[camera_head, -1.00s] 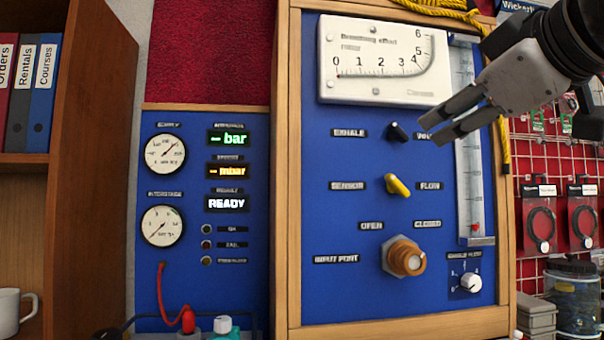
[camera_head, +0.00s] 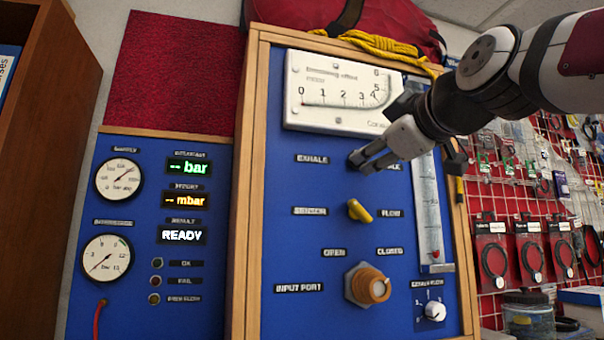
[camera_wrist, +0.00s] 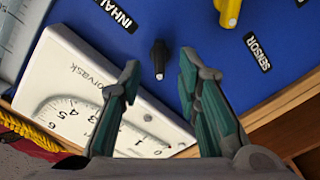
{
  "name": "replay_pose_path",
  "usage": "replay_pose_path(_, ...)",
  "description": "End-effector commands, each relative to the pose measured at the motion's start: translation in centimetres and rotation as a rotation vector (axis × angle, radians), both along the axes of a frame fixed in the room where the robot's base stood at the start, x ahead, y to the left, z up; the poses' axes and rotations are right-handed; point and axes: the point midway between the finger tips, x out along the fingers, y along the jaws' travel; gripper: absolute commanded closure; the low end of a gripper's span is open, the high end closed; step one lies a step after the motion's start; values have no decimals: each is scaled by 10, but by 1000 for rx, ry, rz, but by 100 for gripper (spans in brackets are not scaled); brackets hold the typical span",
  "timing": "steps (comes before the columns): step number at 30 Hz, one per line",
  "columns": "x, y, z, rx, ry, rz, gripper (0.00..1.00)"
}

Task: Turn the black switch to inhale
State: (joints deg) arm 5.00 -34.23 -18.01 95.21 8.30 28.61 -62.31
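The black switch (camera_head: 355,158) is on the blue panel, right of the EXHALE label (camera_head: 312,159). In the wrist view the switch (camera_wrist: 159,58) shows whole, its white-tipped end pointing down the picture, on the gauge side. The INHALE label (camera_wrist: 117,14) is at upper left there; in the head view my gripper mostly hides it. My gripper (camera_head: 364,162) is at the switch, coming from the upper right. In the wrist view my gripper (camera_wrist: 159,62) is open, with one finger on each side of the switch and a gap on both sides. I cannot tell its exact depth.
A white gauge (camera_head: 335,115) sits above the switch. A flow tube (camera_head: 428,205) stands to the right. Yellow rope (camera_head: 385,45) lies along the panel's top.

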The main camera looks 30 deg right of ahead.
Motion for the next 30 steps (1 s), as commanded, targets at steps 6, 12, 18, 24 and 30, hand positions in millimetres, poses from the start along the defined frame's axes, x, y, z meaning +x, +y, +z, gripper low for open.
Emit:
replay_pose_path(6,29,-8,-1,0,1,0,69)
replay_pose_path(12,38,-11,0,-1,0,0,69)
replay_pose_path(18,38,-11,0,0,0,0,69)
replay_pose_path(24,38,-11,0,0,0,0,100)
replay_pose_path(30,38,-11,0,1,0,-1,100)
